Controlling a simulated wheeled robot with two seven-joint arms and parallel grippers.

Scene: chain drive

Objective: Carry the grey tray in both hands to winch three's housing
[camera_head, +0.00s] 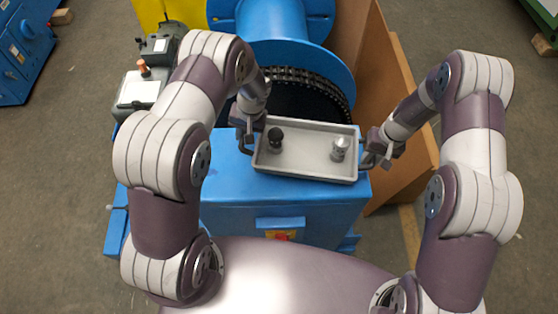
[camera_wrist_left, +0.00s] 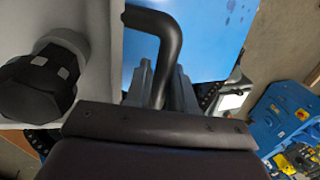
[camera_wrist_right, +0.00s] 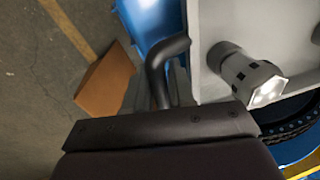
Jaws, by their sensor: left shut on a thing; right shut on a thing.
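The grey tray (camera_head: 305,160) is held out in front of me above the blue housing (camera_head: 285,208) of a winch. It looks roughly level. A black knobbed piece (camera_head: 275,138) stands in its left part and a silver-grey piece (camera_head: 339,149) in its right part. My left gripper (camera_head: 247,145) is shut on the tray's left handle, a dark bent bar (camera_wrist_left: 172,42) in the left wrist view. My right gripper (camera_head: 376,155) is shut on the right handle, which shows in the right wrist view (camera_wrist_right: 165,62). I cannot tell whether the tray touches the housing.
Behind the tray are a blue drum (camera_head: 275,40) and a dark chain (camera_head: 315,80). A brown panel (camera_head: 405,120) stands at the right. A grey unit with a white plate (camera_head: 140,92) is at the left. Another blue machine (camera_head: 22,50) stands far left. Floor is clear at the right.

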